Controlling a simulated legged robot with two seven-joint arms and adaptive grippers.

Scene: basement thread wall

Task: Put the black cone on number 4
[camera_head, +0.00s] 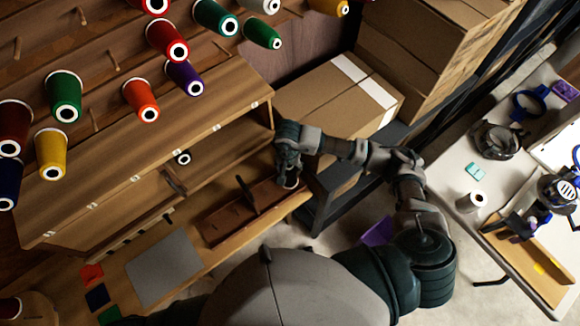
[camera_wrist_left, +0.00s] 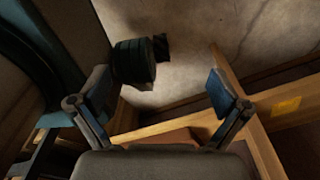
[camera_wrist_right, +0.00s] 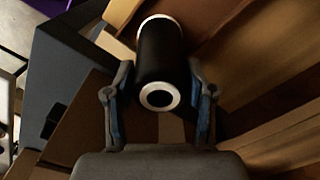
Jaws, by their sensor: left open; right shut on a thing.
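The black cone (camera_wrist_right: 160,58), with white rims at both ends, lies between the two fingers of my right gripper (camera_wrist_right: 159,98) in the right wrist view. That gripper is shut on it. In the head view my right gripper (camera_head: 290,160) is above the right end of the brown wooden tray, with the cone's pale end (camera_head: 291,183) below it. My left gripper (camera_wrist_left: 160,105) is open and empty in the left wrist view; I cannot make it out in the head view. Small white labels (camera_head: 216,127) run along the shelf edge, but no number 4 is readable.
Coloured cones such as a green one (camera_head: 65,98) hang on the wooden peg wall, with bare pegs (camera_head: 113,60) between them. A dark cone end (camera_head: 183,158) shows in the shelf. Cardboard boxes (camera_head: 330,105) stand right of the shelf. A grey mat (camera_head: 165,268) lies on the bench.

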